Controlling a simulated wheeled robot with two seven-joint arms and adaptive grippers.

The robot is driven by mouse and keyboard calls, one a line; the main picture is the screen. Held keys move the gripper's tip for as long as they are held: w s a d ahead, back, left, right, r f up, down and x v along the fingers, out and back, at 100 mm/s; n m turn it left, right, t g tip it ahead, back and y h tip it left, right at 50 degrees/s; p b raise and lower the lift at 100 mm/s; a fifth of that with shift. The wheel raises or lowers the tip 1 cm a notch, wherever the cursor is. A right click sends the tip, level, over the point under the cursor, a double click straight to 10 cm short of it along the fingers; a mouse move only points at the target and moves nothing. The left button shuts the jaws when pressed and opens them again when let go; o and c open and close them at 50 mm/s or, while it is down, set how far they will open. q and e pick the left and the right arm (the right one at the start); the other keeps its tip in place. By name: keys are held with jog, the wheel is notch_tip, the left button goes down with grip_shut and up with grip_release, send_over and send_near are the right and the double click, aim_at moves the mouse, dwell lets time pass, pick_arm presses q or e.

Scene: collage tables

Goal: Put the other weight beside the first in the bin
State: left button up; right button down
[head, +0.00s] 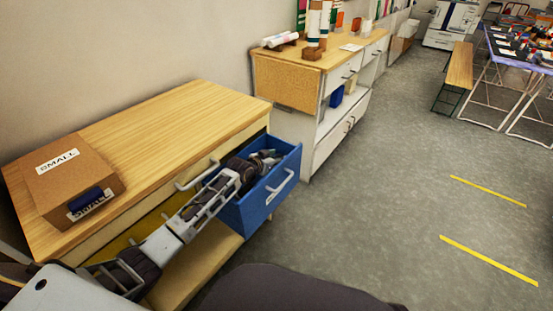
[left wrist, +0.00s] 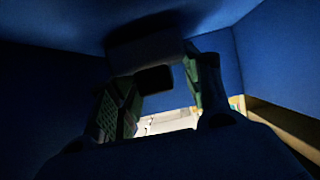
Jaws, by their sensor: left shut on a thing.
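My left gripper (head: 264,163) reaches down into the open blue drawer (head: 254,211), which is pulled out from the wooden cabinet. In the left wrist view, the gripper's fingers (left wrist: 162,92) are shut on a small dark block (left wrist: 155,79), which may be the weight. The view is very dark, with blue walls around it. The block is hidden by the gripper in the head view. I cannot make out another weight or a separate bin. My right gripper is not in view.
A cardboard box (head: 72,172) marked SMALL, with a dark blue thing (head: 91,197) at its front, stands on the wooden cabinet top (head: 165,118). A second cabinet (head: 322,150) with rolls and blocks stands beyond.

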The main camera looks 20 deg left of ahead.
pick_arm(q)
jog(key=o, duration=1.4)
jog(key=shift+f, duration=0.1)
jog(key=shift+o, duration=0.2)
